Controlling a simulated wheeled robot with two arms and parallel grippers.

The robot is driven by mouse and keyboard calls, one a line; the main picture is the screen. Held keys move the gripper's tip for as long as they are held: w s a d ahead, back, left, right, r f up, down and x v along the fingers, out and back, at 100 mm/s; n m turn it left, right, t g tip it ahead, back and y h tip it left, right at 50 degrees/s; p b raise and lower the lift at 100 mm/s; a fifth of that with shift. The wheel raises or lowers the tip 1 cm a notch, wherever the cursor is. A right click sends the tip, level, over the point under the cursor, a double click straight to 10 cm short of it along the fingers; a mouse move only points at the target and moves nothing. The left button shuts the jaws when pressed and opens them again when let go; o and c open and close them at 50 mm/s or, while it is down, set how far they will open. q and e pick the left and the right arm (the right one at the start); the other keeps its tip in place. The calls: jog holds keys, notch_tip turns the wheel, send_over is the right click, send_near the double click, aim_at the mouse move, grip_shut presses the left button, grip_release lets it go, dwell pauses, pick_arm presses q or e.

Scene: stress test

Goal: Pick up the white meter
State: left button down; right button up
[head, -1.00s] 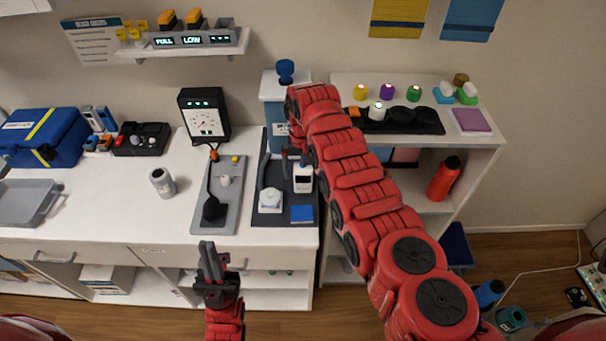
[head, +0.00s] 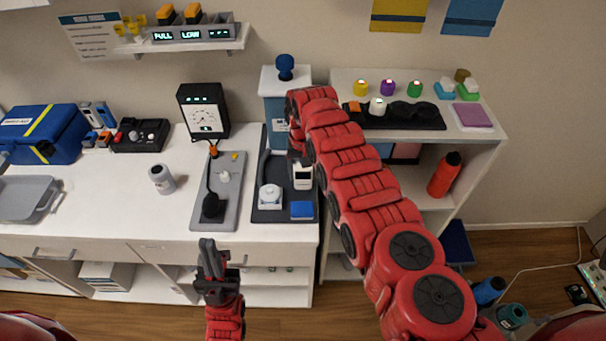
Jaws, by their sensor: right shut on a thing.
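The white meter (head: 303,178) is a small white block with a dark screen. It is at the upper right of a dark tray (head: 268,210) on the white counter. My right gripper (head: 296,160) is at its top left, shut on it; the red arm partly hides the fingers. I cannot tell whether the meter still touches the tray. My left gripper (head: 210,257) is in front of the counter's front edge, away from the meter, with nothing visible in it. Its finger gap is unclear.
The dark tray also holds a white round-topped device (head: 270,195) and a blue pad (head: 302,209). A grey tray (head: 228,200) with a black tool lies to the left. A grey cup (head: 162,179) and a black gauge (head: 204,111) stand nearby. A shelf unit (head: 490,135) is at right.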

jog(key=shift+c, duration=1.1)
jog(key=shift+r, duration=0.1)
